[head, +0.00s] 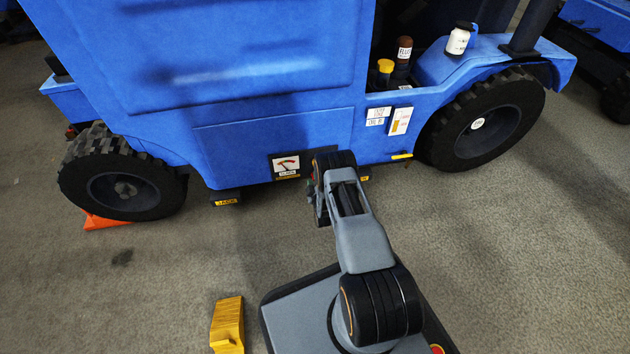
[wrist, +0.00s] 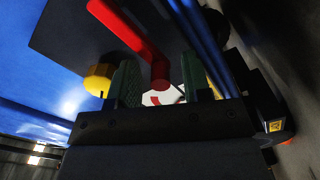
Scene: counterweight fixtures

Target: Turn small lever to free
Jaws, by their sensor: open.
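A red lever (wrist: 128,35) shows in the wrist view against a dark plate (wrist: 70,38), running slantwise from upper left down to a rounded end. My gripper (wrist: 160,80) is open, with its two green-padded fingers spread. The lever's rounded end appears between the fingers, with visible gaps on both sides; I cannot tell how deep it sits. A yellow knob (wrist: 99,79) is just left of the left finger. A white dial with red marking (wrist: 163,95) is partly hidden behind the lever and gripper. In the head view a small panel with a dial (head: 286,163) is on the blue vehicle's side, left of my gripper.
The blue vehicle (head: 240,60) fills the back, with black wheels (head: 490,118) and an orange chock (head: 105,221) at the left wheel. A jack label (head: 226,202) is low on its side. A yellow block (head: 228,325) lies on the floor left of my base. Open floor lies at both sides.

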